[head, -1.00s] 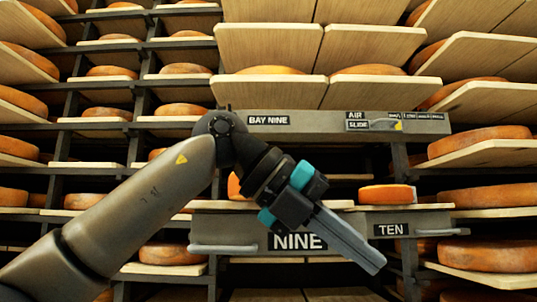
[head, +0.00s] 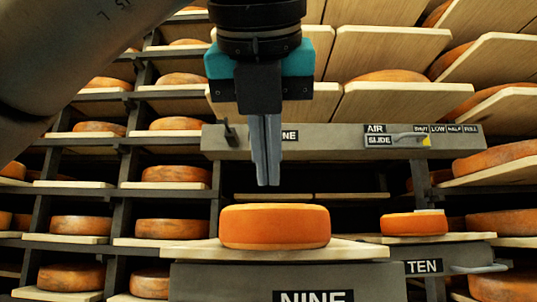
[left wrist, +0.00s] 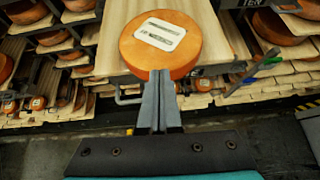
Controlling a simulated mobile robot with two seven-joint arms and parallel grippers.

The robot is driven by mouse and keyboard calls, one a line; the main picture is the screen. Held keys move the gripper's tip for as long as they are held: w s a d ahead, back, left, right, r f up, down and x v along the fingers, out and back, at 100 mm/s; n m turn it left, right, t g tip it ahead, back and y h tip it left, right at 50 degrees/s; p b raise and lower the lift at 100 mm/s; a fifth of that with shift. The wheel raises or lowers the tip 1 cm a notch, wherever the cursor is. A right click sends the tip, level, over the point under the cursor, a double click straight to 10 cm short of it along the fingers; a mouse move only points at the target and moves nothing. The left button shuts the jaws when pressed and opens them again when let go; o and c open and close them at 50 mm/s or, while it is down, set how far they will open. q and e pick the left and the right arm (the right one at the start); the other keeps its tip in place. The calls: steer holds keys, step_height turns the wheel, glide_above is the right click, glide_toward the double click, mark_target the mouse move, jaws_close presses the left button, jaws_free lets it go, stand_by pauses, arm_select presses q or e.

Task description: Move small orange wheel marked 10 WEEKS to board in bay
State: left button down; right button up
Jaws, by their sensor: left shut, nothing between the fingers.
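An orange wheel (head: 275,228) lies flat on a pale board (head: 350,251) above the NINE front. In the left wrist view an orange wheel (left wrist: 160,62) with a white label on top lies on a pale board (left wrist: 223,40); the label's text is too small to read. A smaller-looking orange wheel (head: 413,225) with a pale patch on top sits above the TEN front. My left gripper (head: 268,185) points down, shut and empty, just above the NINE wheel in the head view. In the left wrist view its fingertips (left wrist: 161,72) overlap the wheel's near edge; contact cannot be told. My right gripper is out of view.
A grey beam (head: 330,140) with an AIR SLIDE control (head: 410,139) crosses behind my left gripper. Racks of wheels on boards stand on both sides. Large boards (head: 395,52) overhang above. Handles stick out from the fronts, such as the TEN handle (head: 479,268).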

arm_select(q)
steer(key=w+p, duration=0.1)
steer(key=w, duration=0.3)
steer(key=w+p, duration=0.2)
steer(key=w, duration=0.2)
steer(key=shift+w+d+r, duration=0.1)
steer(key=shift+w+d, duration=0.1)
steer(key=shift+w, duration=0.15)
steer(key=shift+w+f, duration=0.15)
steer(key=shift+f, duration=0.5)
steer(key=shift+f+b, duration=0.3)
steer(key=shift+f, duration=0.05)
